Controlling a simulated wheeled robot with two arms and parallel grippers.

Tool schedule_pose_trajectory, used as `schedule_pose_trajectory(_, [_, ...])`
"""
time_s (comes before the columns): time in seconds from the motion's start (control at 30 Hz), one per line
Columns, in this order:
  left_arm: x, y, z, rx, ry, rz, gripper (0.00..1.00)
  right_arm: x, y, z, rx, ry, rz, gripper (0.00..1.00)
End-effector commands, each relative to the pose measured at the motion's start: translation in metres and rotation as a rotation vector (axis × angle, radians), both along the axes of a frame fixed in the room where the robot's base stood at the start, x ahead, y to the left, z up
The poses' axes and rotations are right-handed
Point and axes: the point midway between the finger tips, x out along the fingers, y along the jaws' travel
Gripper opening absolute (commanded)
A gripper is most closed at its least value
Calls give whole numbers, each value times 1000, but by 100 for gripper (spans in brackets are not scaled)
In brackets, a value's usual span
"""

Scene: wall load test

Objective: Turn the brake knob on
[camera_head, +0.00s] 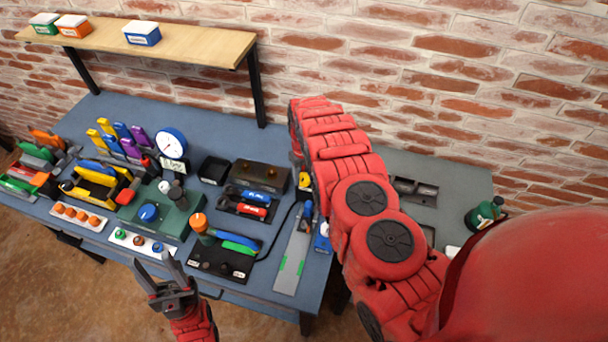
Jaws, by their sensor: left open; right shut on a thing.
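I cannot tell which part is the brake knob, as the labels are too small to read. A round blue knob (148,212) sits on a green box (172,207) at the left middle of the bench. An orange-topped knob (198,222) stands on a black panel (212,262) to its right. My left gripper (160,272) is open and empty in front of the bench's front edge, fingers pointing up, apart from both knobs. My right arm crosses the right half of the view, and its gripper is hidden behind the arm's red links.
The blue bench (258,290) is crowded with fixtures: a round gauge (171,143), a white button strip (140,243) and a grey plate with green marks (291,262). A wooden shelf (190,42) with small boxes stands at the back, before a brick wall.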

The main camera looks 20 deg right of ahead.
Motion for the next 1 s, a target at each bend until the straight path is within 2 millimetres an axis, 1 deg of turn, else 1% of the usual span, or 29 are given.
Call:
schedule_pose_trajectory(0.23, [0, 0, -4, 0, 0, 0, 50, 0, 0, -1, 0, 1, -28, 0])
schedule_pose_trajectory(0.43, [0, 0, -14, 0, 0, 0, 50, 1, 0, -2, 0, -3, -123, 0])
schedule_pose_trajectory(0.7, [0, 0, -33, 0, 0, 0, 50, 0, 1, -3, 0, -1, -352, 0])
schedule_pose_trajectory(1.0, [0, 0, -47, 0, 0, 0, 50, 1, 0, -1, 0, -3, -638, 0])
